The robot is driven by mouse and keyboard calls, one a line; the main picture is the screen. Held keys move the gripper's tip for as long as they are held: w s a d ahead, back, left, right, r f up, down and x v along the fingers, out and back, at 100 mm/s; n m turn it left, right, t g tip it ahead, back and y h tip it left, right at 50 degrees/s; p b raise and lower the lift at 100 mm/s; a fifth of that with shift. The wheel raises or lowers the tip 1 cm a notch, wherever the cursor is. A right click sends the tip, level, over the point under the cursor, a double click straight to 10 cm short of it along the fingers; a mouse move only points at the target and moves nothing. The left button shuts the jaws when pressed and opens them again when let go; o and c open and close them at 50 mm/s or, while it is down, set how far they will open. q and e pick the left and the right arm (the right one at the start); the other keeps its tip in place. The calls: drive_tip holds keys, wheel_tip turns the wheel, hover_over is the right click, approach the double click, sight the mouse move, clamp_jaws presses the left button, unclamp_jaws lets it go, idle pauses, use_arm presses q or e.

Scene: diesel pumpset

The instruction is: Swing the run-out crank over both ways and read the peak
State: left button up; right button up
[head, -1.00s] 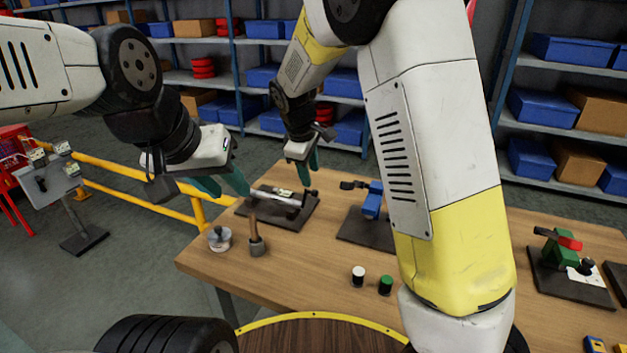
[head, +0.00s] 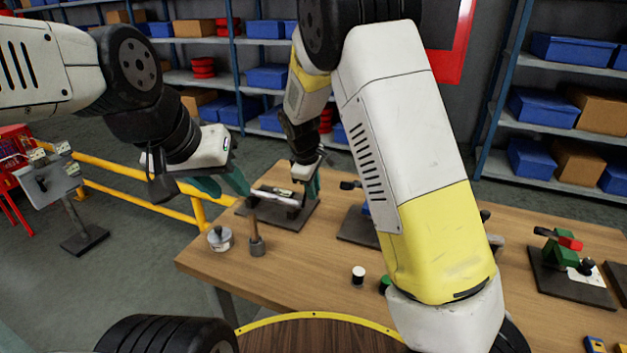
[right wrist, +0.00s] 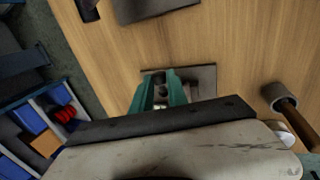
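The run-out fixture is a dark base plate (head: 270,216) at the table's far left corner, with a pale horizontal shaft (head: 272,195) on it. A small light part sits above the shaft; no reading is legible. Which part is the crank is unclear. My left gripper (head: 222,184) is open and empty, just left of the fixture. My right gripper (head: 308,185) is low at the shaft's right end. In the right wrist view its two teal fingers (right wrist: 160,93) stand apart on either side of a dark upright part above the plate (right wrist: 205,78). I see no clear contact.
A wooden-handled tool in a holder (head: 255,238) and a small round pot (head: 219,238) stand in front of the fixture. A white-topped cylinder (head: 358,275) stands mid-table. A green and red device (head: 562,250) is at the right. A yellow rail (head: 130,195) runs left of the table.

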clamp_jaws()
drive_tip(key=shift+w, duration=0.1)
drive_tip(key=shift+w+d+f+g+y, duration=0.15)
drive_tip(key=shift+w+d+g+y, duration=0.2)
drive_tip(key=shift+g, duration=0.35)
drive_tip(key=g, duration=0.1)
drive_tip(key=w+f+g+y, duration=0.1)
drive_tip(key=g, duration=0.1)
drive_tip(key=w+f+g+y, duration=0.1)
drive_tip(key=g, duration=0.1)
drive_tip(key=shift+w+d, duration=0.15)
drive_tip(key=shift+d, duration=0.2)
drive_tip(key=shift+w+d+f+g+y, duration=0.15)
drive_tip(key=shift+f+g+y, duration=0.15)
drive_tip(key=shift+g, duration=0.35)
drive_tip(key=shift+w+a+f+g+y, duration=0.1)
drive_tip(key=shift+f+g+y, duration=0.15)
drive_tip(key=shift+g, duration=0.4)
